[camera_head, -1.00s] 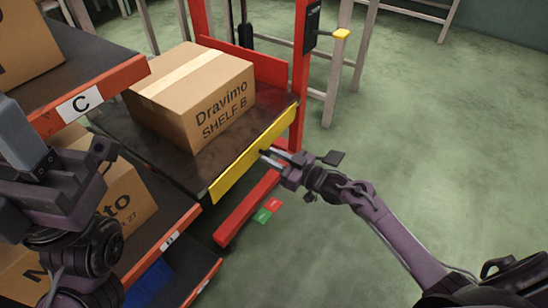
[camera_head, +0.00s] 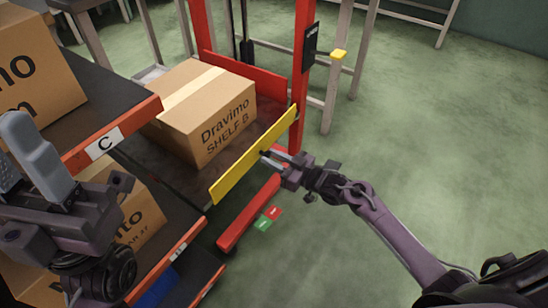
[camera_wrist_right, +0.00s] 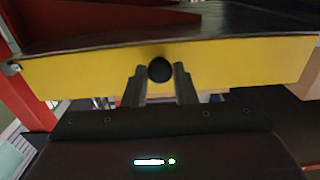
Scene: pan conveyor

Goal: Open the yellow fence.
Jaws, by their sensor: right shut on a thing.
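The yellow fence (camera_head: 240,166) is a long flat bar along the front edge of the dark lift platform (camera_head: 178,171). It stands across that edge, in front of the box. My right gripper (camera_head: 268,157) reaches it from the right. In the right wrist view the fence (camera_wrist_right: 80,72) spans the picture, and the fingers of my right gripper (camera_wrist_right: 160,84) are shut on its round black knob (camera_wrist_right: 160,69). My left gripper (camera_head: 24,158) is at the left edge, away from the fence; its two grey fingers overlap, so its opening is unclear.
A cardboard box (camera_head: 182,122) marked Dravimo Shelf B sits on the platform behind the fence. Red lift posts (camera_head: 302,75) stand behind. A rack with shelf C (camera_head: 135,127) and more boxes fills the left. A red-and-green button panel (camera_head: 268,218) is below.

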